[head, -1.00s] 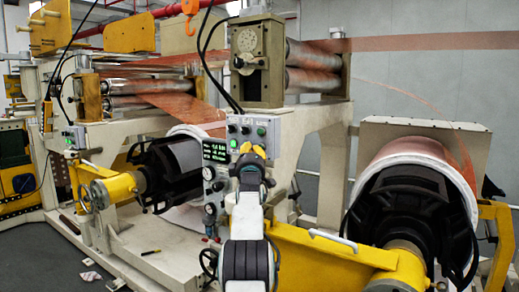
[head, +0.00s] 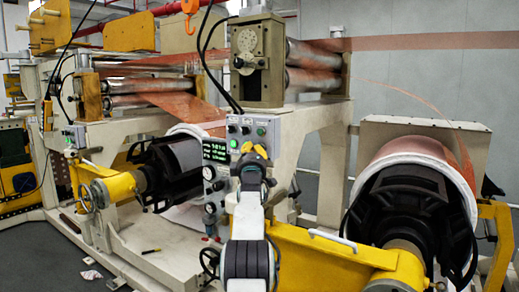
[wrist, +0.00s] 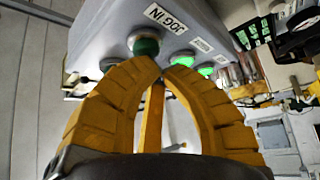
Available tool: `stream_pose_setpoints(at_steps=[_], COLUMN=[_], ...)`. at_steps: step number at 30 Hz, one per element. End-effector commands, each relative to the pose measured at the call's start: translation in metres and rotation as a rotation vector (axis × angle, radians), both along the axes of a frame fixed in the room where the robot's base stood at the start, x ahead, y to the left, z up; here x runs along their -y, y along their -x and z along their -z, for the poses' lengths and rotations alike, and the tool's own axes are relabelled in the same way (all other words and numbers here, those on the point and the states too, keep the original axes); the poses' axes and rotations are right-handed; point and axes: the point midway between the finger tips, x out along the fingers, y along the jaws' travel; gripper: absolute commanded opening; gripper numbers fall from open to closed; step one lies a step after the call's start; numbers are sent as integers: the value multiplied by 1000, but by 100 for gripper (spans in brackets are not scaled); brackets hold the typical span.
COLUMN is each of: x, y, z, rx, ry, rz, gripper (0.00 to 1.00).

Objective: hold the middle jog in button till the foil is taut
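The middle control box (head: 252,126) stands under the roller block in the head view, with my gripper (head: 256,155) just in front of its lower edge. In the wrist view my gripper (wrist: 162,70) has its yellow fingers together at the tips, empty. The tips are at a round green button (wrist: 146,45) beside the JOG IN label (wrist: 165,18). They overlap its lower edge; I cannot tell how far it is pressed. The copper foil (head: 408,87) runs in a thin bowed curve from the rollers to the right-hand roll (head: 410,152).
Two lit green buttons, one (wrist: 182,58) close by and another (wrist: 206,69) farther right, share the box face. A dark display (head: 215,151) stands left of my gripper. A yellow arm (head: 330,262) of the machine crosses the front right.

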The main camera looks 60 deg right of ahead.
Motion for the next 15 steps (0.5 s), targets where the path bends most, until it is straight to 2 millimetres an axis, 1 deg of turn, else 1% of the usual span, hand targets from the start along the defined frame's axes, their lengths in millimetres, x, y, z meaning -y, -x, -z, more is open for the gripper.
stream_pose_setpoints(at_steps=[15], x=[5], y=[0], z=[-1], rx=[1], ry=[0], rz=[3], gripper=[0])
